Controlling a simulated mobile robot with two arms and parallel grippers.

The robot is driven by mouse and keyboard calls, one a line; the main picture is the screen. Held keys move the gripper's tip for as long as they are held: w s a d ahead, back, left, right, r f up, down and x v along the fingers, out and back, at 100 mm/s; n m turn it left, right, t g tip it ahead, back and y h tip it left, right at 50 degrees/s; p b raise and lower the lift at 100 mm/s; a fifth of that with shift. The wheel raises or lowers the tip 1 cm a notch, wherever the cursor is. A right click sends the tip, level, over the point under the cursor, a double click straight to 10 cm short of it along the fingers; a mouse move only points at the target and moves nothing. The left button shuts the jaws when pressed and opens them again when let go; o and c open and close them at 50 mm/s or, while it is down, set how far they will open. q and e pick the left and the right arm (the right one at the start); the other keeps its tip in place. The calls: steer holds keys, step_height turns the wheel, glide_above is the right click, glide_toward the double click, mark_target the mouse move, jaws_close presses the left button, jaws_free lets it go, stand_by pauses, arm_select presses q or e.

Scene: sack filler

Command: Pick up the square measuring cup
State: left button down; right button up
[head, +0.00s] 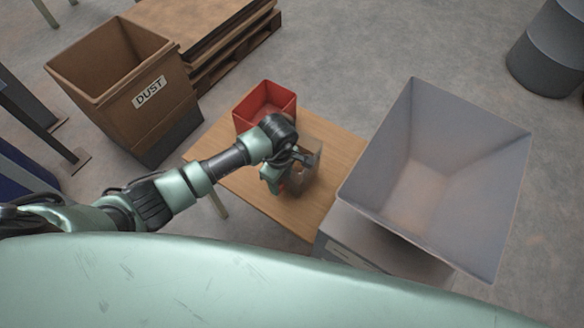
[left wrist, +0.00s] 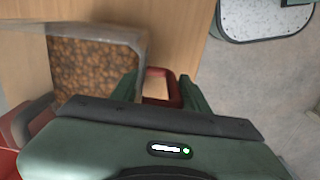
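The square measuring cup (head: 311,160) is clear-walled and stands on the wooden table, partly hidden behind my left gripper in the head view. In the left wrist view the cup (left wrist: 95,68) holds brown pellets, and its red handle (left wrist: 157,72) is a loop on its right side. My left gripper (left wrist: 160,80) is at the handle, with one green finger on each side of it. The fingers look apart, with a small gap on the left; contact on the right is unclear. In the head view the left gripper (head: 281,178) is low over the table. My right gripper is not in view.
A red bin (head: 265,104) stands at the table's far end. A large grey hopper (head: 440,165) rises close to the right of the wooden table (head: 340,145). A brown bin marked DUST (head: 120,95) and stacked pallets (head: 235,35) stand at the left and back.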

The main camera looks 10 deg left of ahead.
arm_select(q)
steer(key=shift+w+r, duration=0.1)
steer(key=shift+r, duration=0.1)
step_height(320, 180, up, 20)
steer(key=b, duration=0.2)
steer(key=shift+b, duration=0.35)
stand_by(0.4)
